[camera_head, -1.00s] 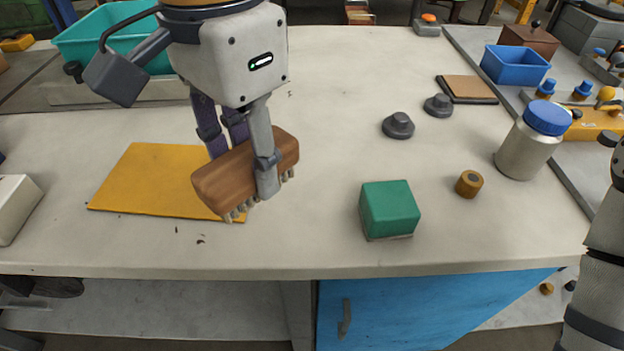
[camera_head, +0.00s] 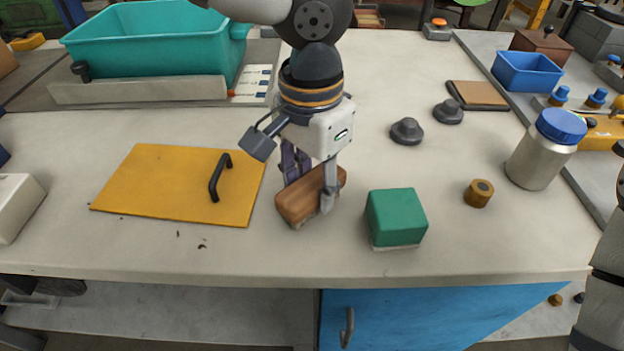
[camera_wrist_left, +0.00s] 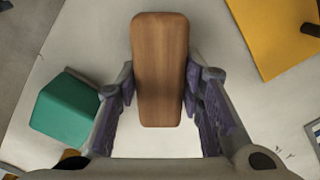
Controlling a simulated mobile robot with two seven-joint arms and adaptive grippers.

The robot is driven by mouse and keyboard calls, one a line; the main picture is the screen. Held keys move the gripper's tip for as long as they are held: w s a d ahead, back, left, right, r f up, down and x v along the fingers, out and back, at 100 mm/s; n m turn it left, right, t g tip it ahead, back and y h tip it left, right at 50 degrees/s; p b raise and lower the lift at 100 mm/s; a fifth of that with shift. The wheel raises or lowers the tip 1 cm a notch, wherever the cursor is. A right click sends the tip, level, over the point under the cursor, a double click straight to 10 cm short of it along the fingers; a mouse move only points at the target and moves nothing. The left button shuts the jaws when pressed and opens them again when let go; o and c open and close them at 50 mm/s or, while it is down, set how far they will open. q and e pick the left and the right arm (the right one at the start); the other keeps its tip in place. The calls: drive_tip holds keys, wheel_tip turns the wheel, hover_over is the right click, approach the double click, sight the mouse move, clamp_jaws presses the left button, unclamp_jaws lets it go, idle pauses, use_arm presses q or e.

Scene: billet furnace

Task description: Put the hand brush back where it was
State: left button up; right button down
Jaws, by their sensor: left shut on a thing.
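The hand brush, a brown wooden block (camera_head: 302,202), is between the fingers of my left gripper (camera_head: 310,186). The gripper is shut on it. In the left wrist view the brush (camera_wrist_left: 160,65) lies lengthwise between the two fingers (camera_wrist_left: 158,90). In the head view the brush is low over the white table or touching it; I cannot tell which. It is between the yellow panel and the green block. Its bristles are hidden now. My right gripper does not show; only part of my right arm shows at the right edge.
A yellow panel (camera_head: 160,185) with a black handle lies left of the brush. A green block (camera_head: 396,217) stands close on the right. Dark knobs (camera_head: 407,131), a jar with a blue lid (camera_head: 545,150) and a small brown cylinder (camera_head: 479,193) are farther right. A teal bin (camera_head: 155,40) stands at the back left.

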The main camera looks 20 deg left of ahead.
sight(312, 182)
use_arm(q)
drive_tip(key=o, duration=1)
drive_tip(key=shift+f, duration=0.1)
drive_tip(key=shift+o, duration=0.2)
wheel_tip(312, 182, up, 12)
drive_tip(key=shift+r, duration=0.2)
